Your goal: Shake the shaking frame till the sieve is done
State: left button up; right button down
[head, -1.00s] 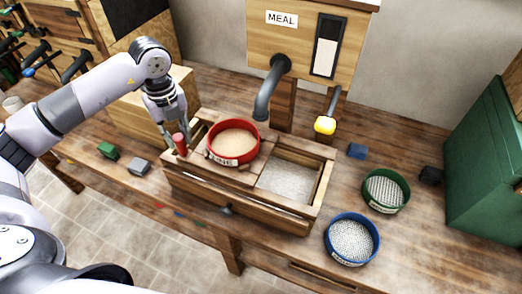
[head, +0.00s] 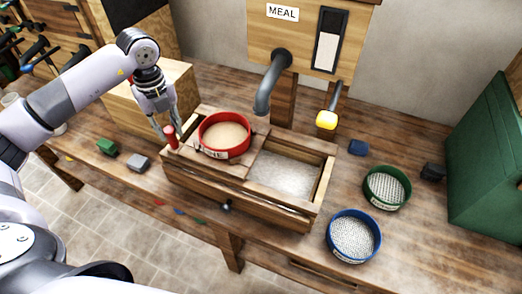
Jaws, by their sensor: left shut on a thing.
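The wooden shaking frame (head: 209,166) sits on top of a wooden box on the bench. A red-rimmed sieve (head: 224,135) rests in the frame and holds pale meal. My left gripper (head: 166,133) is at the frame's left end, shut on the red upright handle (head: 171,138). To the right of the frame the box is open, with a pale surface (head: 286,173) inside. My right gripper is not in view.
A blue sieve (head: 353,235) and a green sieve (head: 387,187) stand on the bench at the right. A MEAL bin (head: 305,35) with a dark spout (head: 270,82) and yellow-knobbed lever (head: 327,120) stands behind. Small green (head: 107,147) and grey (head: 138,162) blocks lie at left.

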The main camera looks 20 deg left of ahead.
pick_arm(q)
jog(key=shift+w+a, duration=0.15)
jog(key=shift+a, duration=1.85)
jog(key=shift+a+b, duration=0.3)
jog(key=shift+a, duration=0.5)
jog(key=o, duration=1)
jog(key=shift+o, duration=0.4)
notch_tip(320, 180, up, 9)
jog(key=p, duration=0.7)
